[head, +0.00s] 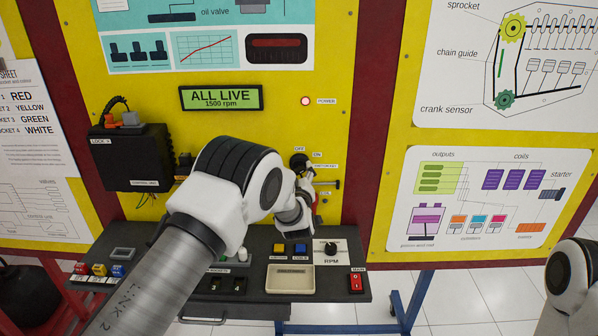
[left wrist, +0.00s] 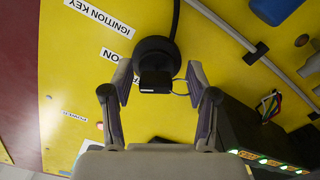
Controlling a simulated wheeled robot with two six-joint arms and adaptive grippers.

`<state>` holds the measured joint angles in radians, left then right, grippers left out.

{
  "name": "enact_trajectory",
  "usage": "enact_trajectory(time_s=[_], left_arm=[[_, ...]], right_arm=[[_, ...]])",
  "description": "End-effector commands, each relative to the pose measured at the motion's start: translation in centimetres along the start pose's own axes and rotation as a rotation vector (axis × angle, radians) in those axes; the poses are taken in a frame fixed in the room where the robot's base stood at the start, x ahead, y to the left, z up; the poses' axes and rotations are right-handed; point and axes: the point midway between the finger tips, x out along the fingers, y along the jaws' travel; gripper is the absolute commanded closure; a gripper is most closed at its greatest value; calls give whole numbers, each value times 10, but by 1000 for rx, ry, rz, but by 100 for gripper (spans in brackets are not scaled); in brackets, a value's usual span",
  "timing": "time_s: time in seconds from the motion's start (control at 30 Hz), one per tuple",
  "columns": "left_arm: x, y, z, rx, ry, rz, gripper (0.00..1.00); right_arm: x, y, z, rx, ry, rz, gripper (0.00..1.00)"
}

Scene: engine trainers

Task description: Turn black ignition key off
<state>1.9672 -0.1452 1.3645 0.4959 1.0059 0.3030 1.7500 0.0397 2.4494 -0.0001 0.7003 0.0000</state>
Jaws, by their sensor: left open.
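The black ignition key (left wrist: 154,84) sits in its round black switch (left wrist: 157,56) on the yellow panel. A thin ring hangs at the key's side. In the head view the switch (head: 299,161) shows just above my left gripper (head: 306,184), between the OFF and ON labels; my arm partly hides the key there. In the left wrist view my left gripper (left wrist: 158,74) is open, with one finger on each side of the key head and gaps between. Which label the key points to is not clear. My right gripper is out of view.
A display (head: 221,97) reads ALL LIVE, 1500 rpm. The red POWER lamp (head: 305,101) looks lit. A black control unit (head: 132,157) stands out from the panel at left. Below is a dark console (head: 344,277) with buttons, an RPM knob (head: 331,248) and a red switch (head: 356,282).

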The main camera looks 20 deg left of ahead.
Motion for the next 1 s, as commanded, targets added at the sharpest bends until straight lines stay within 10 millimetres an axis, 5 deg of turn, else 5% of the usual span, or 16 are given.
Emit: enact_trajectory(time_s=[0.1, 0.27, 0.67, 1.0], left_arm=[[0, 0, 0, 0, 0, 1, 45], [0, 0, 0, 0, 0, 1, 100], [0, 0, 0, -28, 2, 2, 100], [0, -1, 3, -208, 5, 5, 100]], right_arm=[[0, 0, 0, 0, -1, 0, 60], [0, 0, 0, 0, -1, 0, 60], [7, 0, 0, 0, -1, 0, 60], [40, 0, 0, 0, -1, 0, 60]])
